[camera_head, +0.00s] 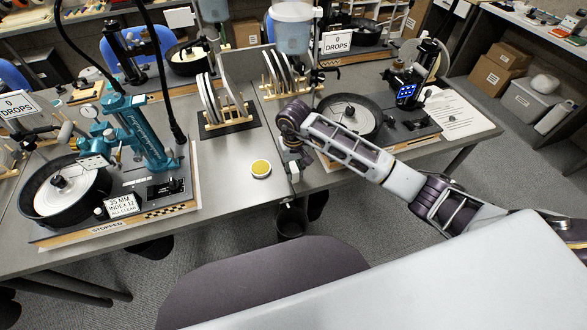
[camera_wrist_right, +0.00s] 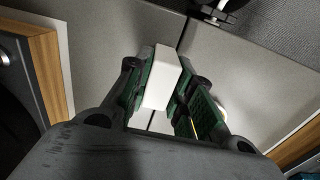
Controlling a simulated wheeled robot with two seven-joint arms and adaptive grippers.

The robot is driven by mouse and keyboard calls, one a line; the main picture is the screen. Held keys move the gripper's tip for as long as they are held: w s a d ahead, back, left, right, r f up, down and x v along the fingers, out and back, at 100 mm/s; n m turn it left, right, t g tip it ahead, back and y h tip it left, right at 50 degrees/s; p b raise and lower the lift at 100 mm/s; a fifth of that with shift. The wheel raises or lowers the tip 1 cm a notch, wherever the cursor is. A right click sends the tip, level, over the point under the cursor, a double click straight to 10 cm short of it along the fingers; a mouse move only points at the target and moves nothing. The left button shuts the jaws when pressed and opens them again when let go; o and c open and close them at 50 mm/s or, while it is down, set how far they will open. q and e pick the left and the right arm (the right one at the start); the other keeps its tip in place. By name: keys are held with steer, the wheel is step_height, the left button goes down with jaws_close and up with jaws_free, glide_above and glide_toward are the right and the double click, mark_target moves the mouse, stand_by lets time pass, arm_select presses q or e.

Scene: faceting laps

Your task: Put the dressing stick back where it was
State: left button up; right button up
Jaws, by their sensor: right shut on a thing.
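The dressing stick (camera_wrist_right: 161,78) is a pale white block between the two green-padded fingers of my right gripper (camera_wrist_right: 158,92) in the wrist view. The fingers are shut on it, and its far end sticks out past them. In the head view my right gripper (camera_head: 291,163) points down over the table near the seam between the two tabletops. My left gripper is not in view.
A teal faceting machine (camera_head: 135,135) with a black lap basin (camera_head: 65,192) stands left. Another basin (camera_head: 350,117) stands right. Racks of discs (camera_head: 224,105) stand behind the gripper. A dark bin (camera_head: 291,222) is below the front edge. Bare grey tabletop (camera_head: 225,190) surrounds the dish.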

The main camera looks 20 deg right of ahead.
mark_target(294, 167)
steer(key=shift+f, duration=0.1)
steer(key=o, duration=1)
steer(key=shift+c, duration=0.2)
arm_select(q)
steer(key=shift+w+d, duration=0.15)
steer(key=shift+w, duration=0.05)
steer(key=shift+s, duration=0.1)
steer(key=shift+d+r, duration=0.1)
arm_select(e)
steer(key=shift+r, duration=0.25)
steer(key=shift+w+r, duration=0.1)
steer(key=shift+r, duration=0.65)
step_height(294, 167, up, 9)
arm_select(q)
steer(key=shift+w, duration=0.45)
arm_select(e)
steer(key=shift+r, duration=0.65)
